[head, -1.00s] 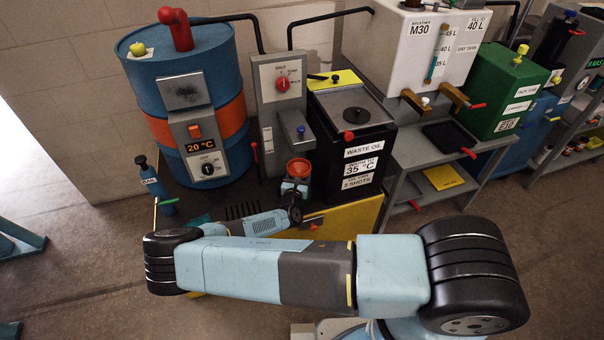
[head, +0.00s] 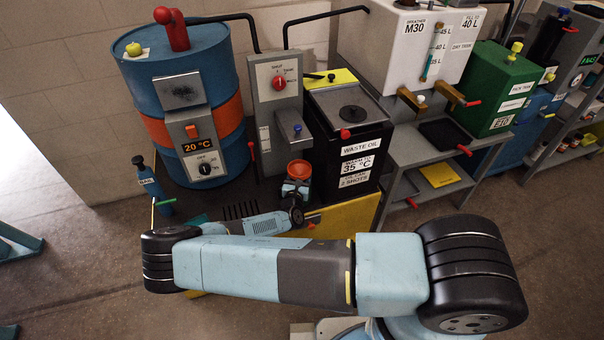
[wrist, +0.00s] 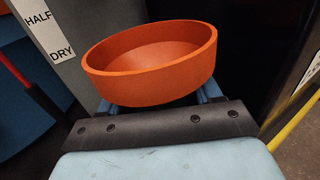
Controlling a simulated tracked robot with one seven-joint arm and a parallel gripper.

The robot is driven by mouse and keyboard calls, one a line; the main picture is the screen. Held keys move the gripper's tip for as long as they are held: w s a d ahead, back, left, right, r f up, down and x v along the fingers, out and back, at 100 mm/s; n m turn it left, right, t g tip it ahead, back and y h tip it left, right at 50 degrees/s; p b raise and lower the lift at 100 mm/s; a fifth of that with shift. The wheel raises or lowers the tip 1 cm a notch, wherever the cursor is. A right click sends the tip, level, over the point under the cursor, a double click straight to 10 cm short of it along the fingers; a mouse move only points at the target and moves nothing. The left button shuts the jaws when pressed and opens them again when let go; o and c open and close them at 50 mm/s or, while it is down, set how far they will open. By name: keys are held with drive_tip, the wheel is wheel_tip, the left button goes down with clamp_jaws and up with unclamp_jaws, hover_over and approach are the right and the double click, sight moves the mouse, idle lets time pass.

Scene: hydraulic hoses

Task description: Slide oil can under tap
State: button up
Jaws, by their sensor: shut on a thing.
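The oil can shows as an orange round open vessel (head: 299,167), just in front of the grey dial cabinet and left of the black waste oil box. In the wrist view its wide orange rim (wrist: 150,85) fills the middle, and it looks empty inside. My gripper (head: 296,187) is shut on it from the near side; its blue fingertips show below the rim in the wrist view (wrist: 158,106). A tap with a blue knob (head: 298,129) is on the cabinet front, above the can in the picture. Whether the can touches the surface below is unclear.
A blue barrel (head: 190,90) with an orange band stands left. The waste oil box (head: 350,145) is close on the right. A red lever (head: 251,150) is at the cabinet's left. A white tank (head: 405,50) with brass taps stands farther right.

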drive_tip(key=o, duration=1.3)
drive_tip(key=v, duration=1.4)
drive_tip(key=shift+w, duration=0.1)
drive_tip(key=shift+r, duration=0.1)
